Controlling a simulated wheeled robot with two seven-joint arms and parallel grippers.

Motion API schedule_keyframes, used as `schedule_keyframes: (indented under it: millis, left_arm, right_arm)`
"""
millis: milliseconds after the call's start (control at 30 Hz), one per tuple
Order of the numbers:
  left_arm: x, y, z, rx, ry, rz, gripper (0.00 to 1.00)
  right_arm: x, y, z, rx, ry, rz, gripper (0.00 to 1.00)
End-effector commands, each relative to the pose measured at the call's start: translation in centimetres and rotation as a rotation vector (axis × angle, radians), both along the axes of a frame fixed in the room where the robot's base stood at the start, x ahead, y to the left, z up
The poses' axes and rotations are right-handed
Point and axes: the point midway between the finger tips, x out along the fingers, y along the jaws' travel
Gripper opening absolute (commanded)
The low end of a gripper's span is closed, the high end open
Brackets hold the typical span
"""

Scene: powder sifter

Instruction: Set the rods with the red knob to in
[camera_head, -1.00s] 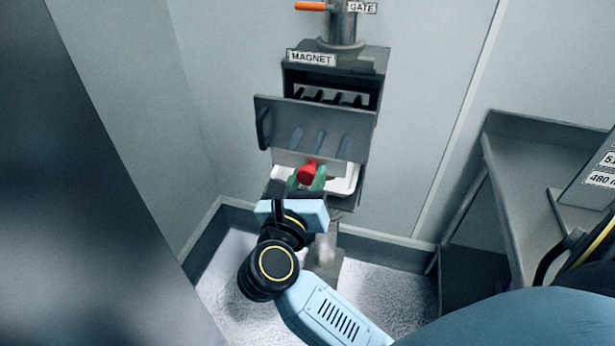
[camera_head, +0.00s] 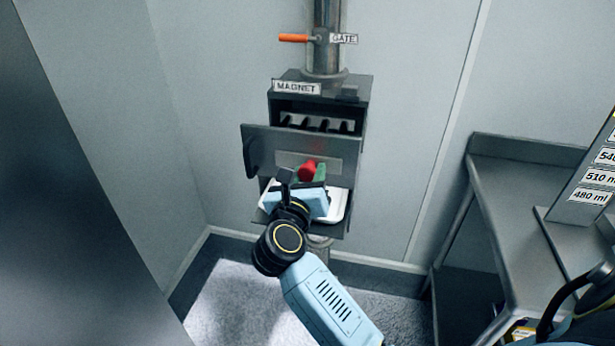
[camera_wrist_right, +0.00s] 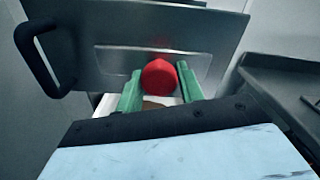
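The red knob (camera_head: 307,170) is in front of the lower part of a grey hinged-looking panel (camera_head: 275,140) on the magnet housing (camera_head: 345,90). My right gripper (camera_head: 310,173) has green fingers on both sides of the knob. In the right wrist view the knob (camera_wrist_right: 159,77) sits between the fingers, which look closed on its sides. A pale rectangular plate (camera_wrist_right: 112,62) shows on the panel behind it. The rods belonging to the knob cannot be made out. Dark bars (camera_head: 318,123) show in the housing's upper opening. My left gripper is out of view.
A white tray (camera_head: 338,206) lies below the panel, partly behind my gripper. The panel has a black handle (camera_head: 248,158) at its left. A gate pipe with an orange lever (camera_head: 293,38) rises above. A grey table (camera_head: 520,180) stands at right.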

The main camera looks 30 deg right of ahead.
Motion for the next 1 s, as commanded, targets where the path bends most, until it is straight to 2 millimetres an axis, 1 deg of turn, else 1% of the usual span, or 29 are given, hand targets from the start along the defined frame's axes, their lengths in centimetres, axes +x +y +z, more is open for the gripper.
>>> schedule_keyframes:
  millis: [33,100,133,367,533,667,900,1000]
  left_arm:
    - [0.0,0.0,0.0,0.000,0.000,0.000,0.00]
    - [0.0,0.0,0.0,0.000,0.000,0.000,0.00]
    - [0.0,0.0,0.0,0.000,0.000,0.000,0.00]
    - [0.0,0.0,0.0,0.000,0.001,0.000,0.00]
    - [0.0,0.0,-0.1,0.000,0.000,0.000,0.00]
    - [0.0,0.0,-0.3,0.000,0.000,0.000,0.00]
    - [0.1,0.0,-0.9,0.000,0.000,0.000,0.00]
    - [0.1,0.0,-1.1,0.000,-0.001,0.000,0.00]
  right_arm:
    - [0.0,0.0,0.0,0.000,-0.001,0.000,0.45]
    - [0.0,0.0,0.0,0.000,-0.001,0.000,0.54]
    - [0.0,0.0,0.0,0.000,-0.001,0.000,0.55]
    - [0.0,0.0,0.0,0.000,0.000,-0.001,0.55]
    - [-0.8,0.9,-0.1,0.003,0.000,0.001,0.55]
    - [-2.5,2.6,-0.2,0.005,0.001,0.002,0.55]
    - [-6.4,6.4,-0.2,0.005,0.002,0.002,0.55]
    - [-7.7,7.7,-0.2,0.004,0.001,0.001,0.55]
